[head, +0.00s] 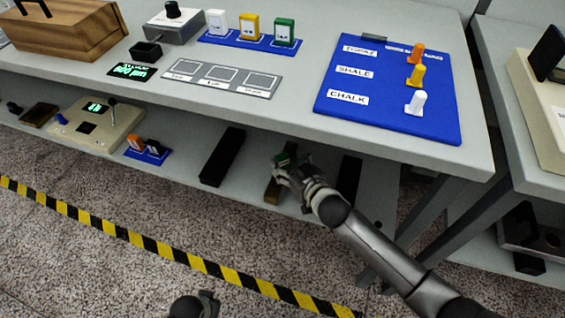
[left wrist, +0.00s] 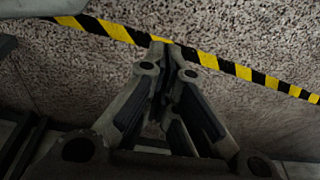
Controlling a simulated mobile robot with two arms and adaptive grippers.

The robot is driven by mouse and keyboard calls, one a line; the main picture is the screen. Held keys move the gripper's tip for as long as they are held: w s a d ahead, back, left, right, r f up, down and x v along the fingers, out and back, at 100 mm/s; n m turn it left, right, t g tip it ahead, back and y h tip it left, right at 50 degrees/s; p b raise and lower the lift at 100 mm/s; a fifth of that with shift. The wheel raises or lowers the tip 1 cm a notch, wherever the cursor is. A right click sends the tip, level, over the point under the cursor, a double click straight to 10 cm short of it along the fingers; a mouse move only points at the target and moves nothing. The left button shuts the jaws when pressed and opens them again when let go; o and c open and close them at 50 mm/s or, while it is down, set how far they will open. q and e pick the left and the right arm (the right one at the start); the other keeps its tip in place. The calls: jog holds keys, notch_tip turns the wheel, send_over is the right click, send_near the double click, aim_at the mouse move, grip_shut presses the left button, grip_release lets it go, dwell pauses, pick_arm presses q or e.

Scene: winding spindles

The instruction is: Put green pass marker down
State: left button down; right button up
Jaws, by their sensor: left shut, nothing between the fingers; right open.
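Black bars (head: 222,157) lie on the lower shelf beside the wooden bar. The upper table carries a blue board (head: 391,125) with orange, yellow and white pieces, a grey three-square plate (head: 221,78), and a blue strip (head: 254,42) holding white, yellow and green blocks.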

aim_at(284, 159)
jog(key=shift+x, duration=1.15)
jog(key=shift+w+a+f+b, duration=0.1)
jog(key=shift+w+a+b, duration=0.1)
jog(key=shift+w+b, duration=0.1)
pick_arm(q)
jog(key=shift+w+r, duration=0.35)
jog(key=shift+r, duration=0.3)
jog(key=shift+w+r, duration=0.3)
jog(key=shift+r, duration=0.3)
pick_arm(e)
jog(key=shift+c, duration=0.5)
jog(key=c, duration=0.9)
jog(key=shift+c, duration=0.2)
